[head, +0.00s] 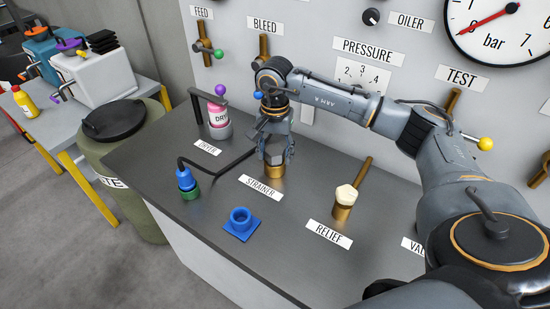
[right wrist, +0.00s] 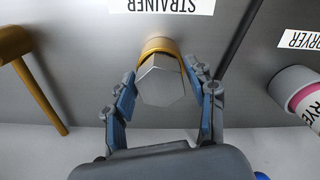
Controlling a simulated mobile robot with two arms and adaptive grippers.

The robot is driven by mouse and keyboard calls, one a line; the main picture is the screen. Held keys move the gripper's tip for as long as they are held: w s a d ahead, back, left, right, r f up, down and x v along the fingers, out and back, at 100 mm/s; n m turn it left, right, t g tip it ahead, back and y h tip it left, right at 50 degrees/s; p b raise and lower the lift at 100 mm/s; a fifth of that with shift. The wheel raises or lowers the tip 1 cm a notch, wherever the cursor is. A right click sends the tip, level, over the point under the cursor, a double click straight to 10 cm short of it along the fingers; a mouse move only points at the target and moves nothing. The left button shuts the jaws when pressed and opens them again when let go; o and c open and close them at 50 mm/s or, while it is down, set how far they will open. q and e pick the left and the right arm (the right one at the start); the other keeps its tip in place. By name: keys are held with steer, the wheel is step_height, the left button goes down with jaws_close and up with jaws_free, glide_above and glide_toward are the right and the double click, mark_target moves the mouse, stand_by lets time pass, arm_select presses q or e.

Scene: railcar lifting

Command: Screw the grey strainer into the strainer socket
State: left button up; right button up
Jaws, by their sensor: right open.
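The grey strainer (right wrist: 162,84) has a faceted top and sits upright at the brass strainer socket (head: 275,172), just behind the STRAINER label. In the right wrist view the brass rim of the socket (right wrist: 160,43) shows around the strainer's far side. I cannot tell how deep the strainer is screwed in. My right gripper (head: 275,157) is open over the socket. Its fingers (right wrist: 160,72) stand on either side of the strainer, with a small gap visible. In the head view the fingers hide most of the strainer. My left gripper is out of view.
A pink dryer bottle (head: 219,116) stands behind left. A blue and green fitting (head: 187,184) and an empty blue holder (head: 240,222) are at the front left. The relief valve (head: 344,204) with a brass handle stands to the right.

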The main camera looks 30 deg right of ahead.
steer(key=n+b, duration=0.2)
steer(key=n, duration=0.4)
steer(key=shift+f, duration=0.15)
steer(key=n+b, duration=0.1)
steer(key=n, duration=0.2)
steer(key=shift+b, duration=0.3)
steer(key=n, duration=0.2)
steer(key=shift+r+n, duration=0.2)
steer(key=shift+n, duration=0.2)
steer(key=c, duration=1)
steer(key=shift+o, duration=0.2)
steer(key=m, duration=0.7)
steer(key=shift+f+m, duration=0.1)
steer(key=shift+m, duration=0.2)
steer(key=m, duration=0.7)
steer(key=shift+s+f, duration=0.1)
steer(key=shift+f, duration=0.05)
